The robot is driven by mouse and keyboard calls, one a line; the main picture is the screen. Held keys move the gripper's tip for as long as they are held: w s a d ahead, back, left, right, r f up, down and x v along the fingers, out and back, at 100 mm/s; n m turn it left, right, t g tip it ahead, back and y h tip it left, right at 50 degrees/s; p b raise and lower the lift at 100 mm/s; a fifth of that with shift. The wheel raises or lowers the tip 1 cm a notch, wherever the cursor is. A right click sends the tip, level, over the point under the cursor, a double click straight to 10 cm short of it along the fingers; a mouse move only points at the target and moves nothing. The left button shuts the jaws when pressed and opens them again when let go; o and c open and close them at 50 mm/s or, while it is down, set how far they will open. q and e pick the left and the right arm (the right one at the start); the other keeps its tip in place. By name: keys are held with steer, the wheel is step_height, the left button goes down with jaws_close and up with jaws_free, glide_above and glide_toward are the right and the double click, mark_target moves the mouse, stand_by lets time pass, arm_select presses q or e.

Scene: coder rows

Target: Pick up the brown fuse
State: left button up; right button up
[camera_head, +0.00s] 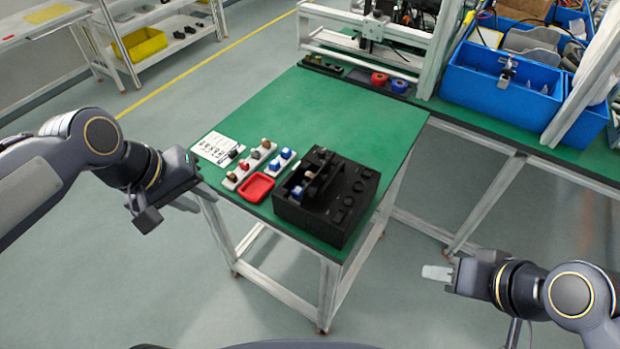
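A small brownish piece (265,143), seemingly the brown fuse, stands at the far end of a white strip holder (241,174) on the green table. Grey and reddish pieces stand nearer on the same strip. My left gripper (187,204) is just off the table's left edge, left of the strip and apart from it. My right gripper (438,273) is right of the table, over the floor, far from the pieces. Both show pale fingertips, but the finger gaps are not clear. Nothing is visible in either gripper.
A second strip holds blue pieces (286,153). A red tray (256,187) and a black box (344,212) with slots and knobs stand nearby. A printed sheet (217,147) lies at the left. Blue bins (490,95) stand on the back bench.

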arm_select(q)
steer(key=w+d+n+g, duration=0.1)
steer(key=w+d+n, duration=0.15)
steer(key=w, duration=0.55)
steer(key=n+g+y, duration=0.2)
steer(key=n+y, duration=0.2)
steer(key=n, duration=0.1)
glide_above(310, 174)
steer(key=f, duration=0.9)
steer(key=shift+s+d+f+b, duration=0.1)
steer(key=shift+d+f+b, duration=0.05)
steer(key=shift+d+b, duration=0.15)
steer(key=shift+d+f, duration=0.1)
steer(key=shift+f, duration=0.2)
steer(key=f, duration=0.2)
steer(key=f+p, duration=0.1)
steer(key=f, duration=0.3)
steer(key=shift+a+f, duration=0.15)
steer(key=shift+a, duration=0.2)
steer(key=shift+f, duration=0.45)
jaws_close()
